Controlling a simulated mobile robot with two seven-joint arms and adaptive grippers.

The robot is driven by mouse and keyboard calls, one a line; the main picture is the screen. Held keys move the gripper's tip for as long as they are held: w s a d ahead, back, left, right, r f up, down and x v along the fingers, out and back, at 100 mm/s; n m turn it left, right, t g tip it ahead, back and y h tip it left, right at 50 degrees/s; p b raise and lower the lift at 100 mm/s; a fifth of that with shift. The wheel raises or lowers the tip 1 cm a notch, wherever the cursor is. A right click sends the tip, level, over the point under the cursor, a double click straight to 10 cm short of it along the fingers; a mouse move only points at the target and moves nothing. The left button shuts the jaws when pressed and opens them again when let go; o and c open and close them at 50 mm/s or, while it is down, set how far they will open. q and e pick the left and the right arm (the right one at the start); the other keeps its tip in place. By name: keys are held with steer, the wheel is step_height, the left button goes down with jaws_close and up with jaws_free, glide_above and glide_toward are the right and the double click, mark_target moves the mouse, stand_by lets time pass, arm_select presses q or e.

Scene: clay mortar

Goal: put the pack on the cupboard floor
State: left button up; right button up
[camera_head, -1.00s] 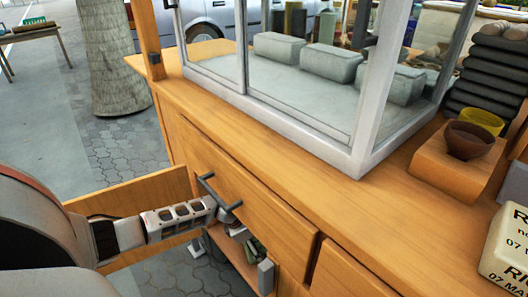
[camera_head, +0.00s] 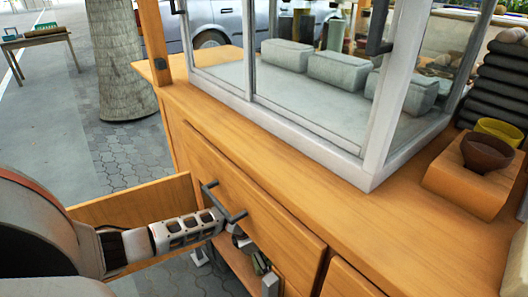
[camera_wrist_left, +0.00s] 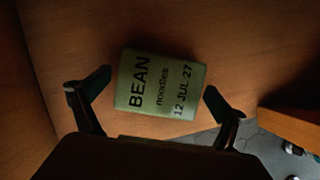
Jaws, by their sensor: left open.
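A green pack (camera_wrist_left: 162,83) with the print "BEAN noodles 12 JUL 27" lies on a brown wooden surface inside the cupboard, in the left wrist view. The cupboard floor (camera_wrist_left: 235,50) is this dim wood around it. My left gripper (camera_wrist_left: 157,84) is open, with one dark finger on each side of the pack and a visible gap at each side. In the head view my left arm reaches in below the drawer front, and the left gripper (camera_head: 256,263) is partly hidden there. My right gripper is not in view.
An open cupboard door (camera_head: 135,203) stands left of my arm. A drawer handle (camera_head: 222,203) sticks out close above the gripper. The counter (camera_head: 300,185) carries a glass case (camera_head: 330,150), bowls (camera_head: 487,150) and a pale pack (camera_head: 520,255) at the right edge.

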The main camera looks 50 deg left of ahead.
arm_select(q)
steer(key=shift+r, duration=0.2)
steer(key=shift+p+v, duration=0.7)
steer(key=shift+v, duration=0.2)
steer(key=s+a, duration=0.1)
steer(key=s, duration=0.2)
steer(key=s+a+p, duration=0.1)
steer(key=s+a, duration=0.1)
steer(key=s, duration=0.1)
steer(key=s+a+p, duration=0.1)
steer(key=s+a, duration=0.1)
steer(key=s, duration=0.1)
steer(key=shift+s+f, duration=0.3)
steer(key=shift+s+a, duration=0.2)
steer(key=shift+s, duration=0.25)
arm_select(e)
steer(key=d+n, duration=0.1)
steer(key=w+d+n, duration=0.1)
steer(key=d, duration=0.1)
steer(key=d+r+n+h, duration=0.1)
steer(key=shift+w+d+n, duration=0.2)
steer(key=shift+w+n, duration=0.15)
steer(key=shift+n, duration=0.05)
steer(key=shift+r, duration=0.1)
